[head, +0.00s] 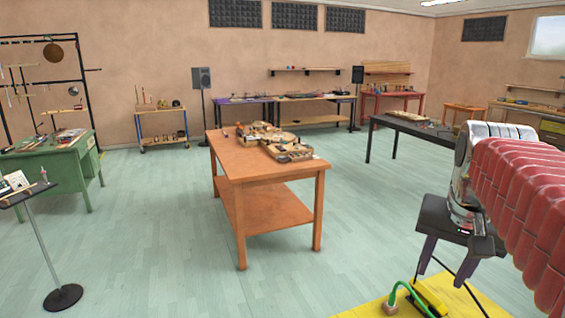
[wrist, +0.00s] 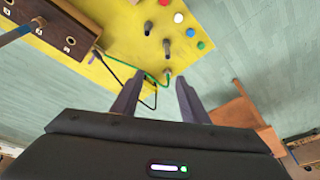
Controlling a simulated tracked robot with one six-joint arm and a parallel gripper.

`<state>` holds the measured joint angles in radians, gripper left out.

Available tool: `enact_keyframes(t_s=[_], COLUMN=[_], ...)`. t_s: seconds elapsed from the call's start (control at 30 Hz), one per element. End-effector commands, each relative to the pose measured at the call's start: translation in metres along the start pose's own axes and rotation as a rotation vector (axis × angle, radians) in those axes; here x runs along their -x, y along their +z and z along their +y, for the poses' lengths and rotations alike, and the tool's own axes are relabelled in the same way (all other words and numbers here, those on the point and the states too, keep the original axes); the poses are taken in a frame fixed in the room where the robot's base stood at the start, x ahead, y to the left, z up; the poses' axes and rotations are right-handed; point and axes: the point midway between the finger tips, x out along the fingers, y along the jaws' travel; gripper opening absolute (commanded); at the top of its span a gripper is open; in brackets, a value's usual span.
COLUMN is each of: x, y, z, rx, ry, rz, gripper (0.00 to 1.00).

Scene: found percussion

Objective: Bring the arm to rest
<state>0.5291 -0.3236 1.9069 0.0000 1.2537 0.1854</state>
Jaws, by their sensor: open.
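My gripper (head: 443,276) is at the lower right of the head view, with its dark fingers pointing down. Above it my arm shows a silver joint and a red ribbed sleeve that runs off the right edge. In the wrist view the two fingers of my gripper (wrist: 160,80) stand apart. The gripper is open, and nothing is seen held between the fingers. The rest of the arm is out of the picture.
A wooden table (head: 228,165) with a wooden instrument (head: 288,150) stands ahead. A green desk (head: 60,155) and a black stand (head: 63,297) are at left. A dark table (head: 410,127) is beyond my arm. Pale floor (head: 170,230) lies open between them.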

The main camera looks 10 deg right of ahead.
Motion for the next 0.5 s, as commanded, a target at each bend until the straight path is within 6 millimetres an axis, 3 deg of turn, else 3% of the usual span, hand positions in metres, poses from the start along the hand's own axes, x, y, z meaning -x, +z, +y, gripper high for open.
enact_keyframes(t_s=[0.2,0.5], x=[-0.016,-0.043], y=[0.056,0.137], z=[-0.046,-0.088], rx=[0.203,0.471], ry=[-0.06,-0.149], rz=[0.045,0.11], gripper=[0.41,0.41])
